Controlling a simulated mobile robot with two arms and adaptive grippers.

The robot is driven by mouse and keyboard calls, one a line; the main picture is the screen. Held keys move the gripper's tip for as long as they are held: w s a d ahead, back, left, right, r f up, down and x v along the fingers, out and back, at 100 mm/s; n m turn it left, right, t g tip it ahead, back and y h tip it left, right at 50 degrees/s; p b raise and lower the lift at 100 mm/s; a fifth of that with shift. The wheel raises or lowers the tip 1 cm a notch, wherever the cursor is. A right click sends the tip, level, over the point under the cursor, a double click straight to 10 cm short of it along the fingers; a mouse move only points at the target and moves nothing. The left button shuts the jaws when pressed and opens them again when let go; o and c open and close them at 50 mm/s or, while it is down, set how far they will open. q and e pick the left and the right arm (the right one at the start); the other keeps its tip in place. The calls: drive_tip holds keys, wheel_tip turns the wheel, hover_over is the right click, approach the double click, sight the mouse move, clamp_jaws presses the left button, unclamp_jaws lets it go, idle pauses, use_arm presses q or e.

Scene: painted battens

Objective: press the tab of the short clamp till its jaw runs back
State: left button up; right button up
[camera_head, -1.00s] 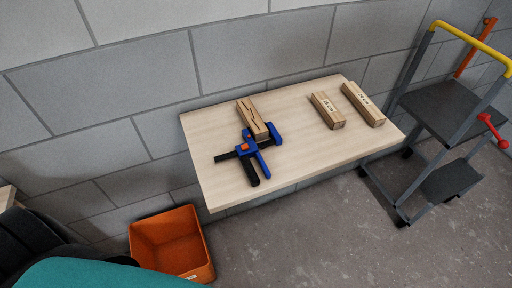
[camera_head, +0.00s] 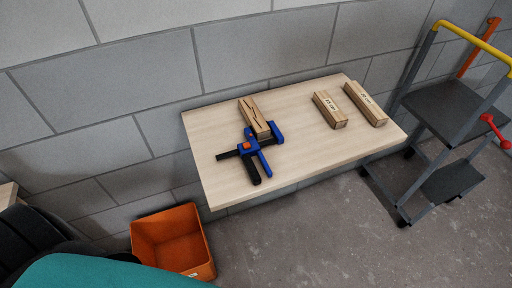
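A blue and black clamp (camera_head: 262,156) lies on the pale wooden table (camera_head: 212,135), left of its middle. Its orange tab (camera_head: 247,146) shows on the blue body. Its black handle points toward the front edge and its black bar end sticks out to the left. The clamp's blue jaws sit at the near end of a wooden block with dark cracks (camera_head: 253,115); I cannot tell whether they grip it. Neither of my grippers is in view.
Two wooden battens with printed length labels, a shorter one (camera_head: 328,107) and a longer one (camera_head: 364,102), lie at the table's right. An orange bin (camera_head: 208,268) stands on the floor at front left. A grey step ladder (camera_head: 447,103) with a yellow rail stands at right. A block wall rises behind.

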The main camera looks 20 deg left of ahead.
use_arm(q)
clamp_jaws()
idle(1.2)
